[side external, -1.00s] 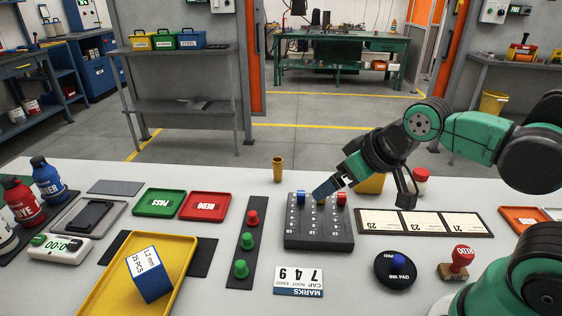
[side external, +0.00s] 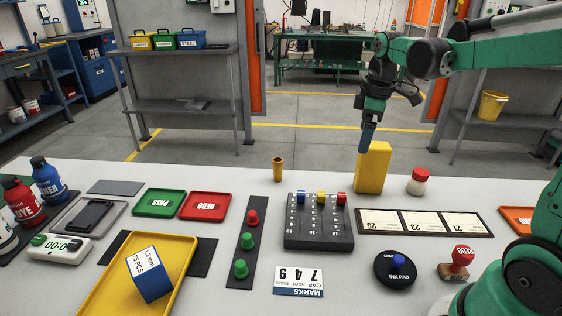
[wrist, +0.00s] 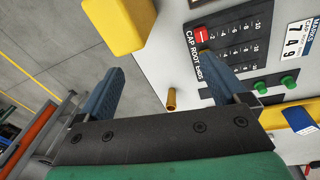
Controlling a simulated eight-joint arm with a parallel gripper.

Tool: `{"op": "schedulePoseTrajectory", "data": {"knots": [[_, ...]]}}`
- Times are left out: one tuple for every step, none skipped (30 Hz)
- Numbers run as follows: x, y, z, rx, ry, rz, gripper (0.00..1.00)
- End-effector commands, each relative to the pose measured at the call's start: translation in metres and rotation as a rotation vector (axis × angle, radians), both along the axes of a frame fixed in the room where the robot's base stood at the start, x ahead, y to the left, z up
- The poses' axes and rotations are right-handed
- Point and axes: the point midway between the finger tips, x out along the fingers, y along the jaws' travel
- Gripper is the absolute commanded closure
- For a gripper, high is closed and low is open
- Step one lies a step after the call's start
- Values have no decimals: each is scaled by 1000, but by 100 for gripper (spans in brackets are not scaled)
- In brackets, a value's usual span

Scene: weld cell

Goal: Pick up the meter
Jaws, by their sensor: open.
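A plain yellow upright block (side external: 373,167) stands at the back of the table; it may be the meter, but no dial or display shows on it. In the wrist view the yellow block (wrist: 122,24) is at the top, ahead of the left finger. My gripper (side external: 367,140) is raised just above and beside the block's top in the side view, its blue fingers pointing down. In the wrist view my gripper (wrist: 168,88) is open and empty, fingers wide apart.
A black slider box (side external: 319,222) with blue, yellow and red knobs stands in front. A small brown cup (side external: 278,169) is to the left and a red-capped jar (side external: 417,182) to the right of the block. A card holder (side external: 423,222) lies in front of the jar.

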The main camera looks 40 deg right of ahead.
Motion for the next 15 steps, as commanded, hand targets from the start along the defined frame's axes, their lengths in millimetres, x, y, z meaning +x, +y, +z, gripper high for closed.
{"op": "schedulePoseTrajectory", "data": {"knots": [[2,-17,-4,7,36,33,8],[3,-24,-7,13,56,60,8],[3,-33,-10,21,80,91,8],[3,-39,-12,27,94,112,8],[2,-43,-14,32,105,129,8],[2,-49,-16,38,118,149,8],[2,-51,-18,42,125,161,8],[1,-54,-19,45,131,170,8],[1,-56,-20,48,135,179,8],[1,-57,-22,49,138,184,8],[1,-57,-24,51,139,187,8],[1,-58,-27,51,140,189,8],[1,-58,-31,51,140,189,8],[1,-57,-34,51,140,189,8],[1,-57,-40,50,140,189,8]]}}
